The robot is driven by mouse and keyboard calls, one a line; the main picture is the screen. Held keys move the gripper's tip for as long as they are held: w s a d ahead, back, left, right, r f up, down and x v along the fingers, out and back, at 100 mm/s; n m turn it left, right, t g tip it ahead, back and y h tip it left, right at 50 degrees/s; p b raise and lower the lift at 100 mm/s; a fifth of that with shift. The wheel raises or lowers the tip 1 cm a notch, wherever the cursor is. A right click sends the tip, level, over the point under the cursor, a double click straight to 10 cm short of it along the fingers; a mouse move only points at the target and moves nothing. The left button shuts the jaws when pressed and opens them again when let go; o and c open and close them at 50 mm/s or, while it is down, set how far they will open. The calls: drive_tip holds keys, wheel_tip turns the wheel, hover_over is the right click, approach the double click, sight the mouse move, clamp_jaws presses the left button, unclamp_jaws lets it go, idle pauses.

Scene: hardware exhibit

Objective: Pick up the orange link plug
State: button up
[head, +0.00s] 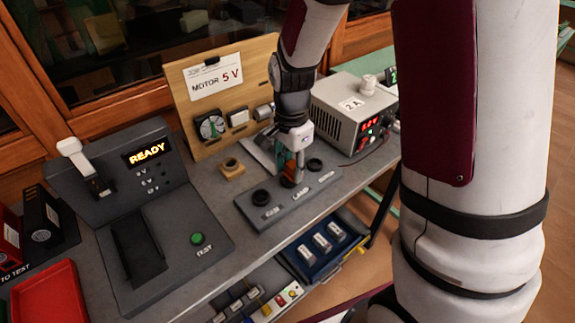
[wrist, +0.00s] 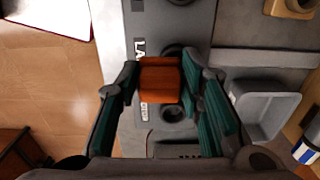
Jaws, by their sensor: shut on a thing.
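The orange link plug (wrist: 160,80) is a small orange block between my fingers in the wrist view. My gripper (wrist: 158,92) is shut on it, with a green-padded finger on each side. In the head view my gripper (head: 289,170) points down over the middle of the grey socket block (head: 255,217) on the bench. Only a sliver of orange shows there between the fingers. In the wrist view dark round sockets show behind and beside the plug. I cannot tell whether the plug still touches its socket.
A tester reading READY (head: 190,183) with a green button stands left of the socket block. A wooden MOTOR 5 V board (head: 205,125) stands behind it. A grey power supply (head: 340,105) stands to the right. A red tray (head: 50,295) lies at the far left. The bench's front edge is close.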

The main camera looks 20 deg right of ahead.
drive_tip(key=s+r+p, duration=0.1)
drive_tip(key=s+p, duration=0.3)
drive_tip(key=s, duration=0.9)
drive_tip(key=shift+s+d+r+p, duration=0.2)
drive_tip(key=shift+s+d+p, duration=0.1)
drive_tip(key=shift+s+p, duration=0.1)
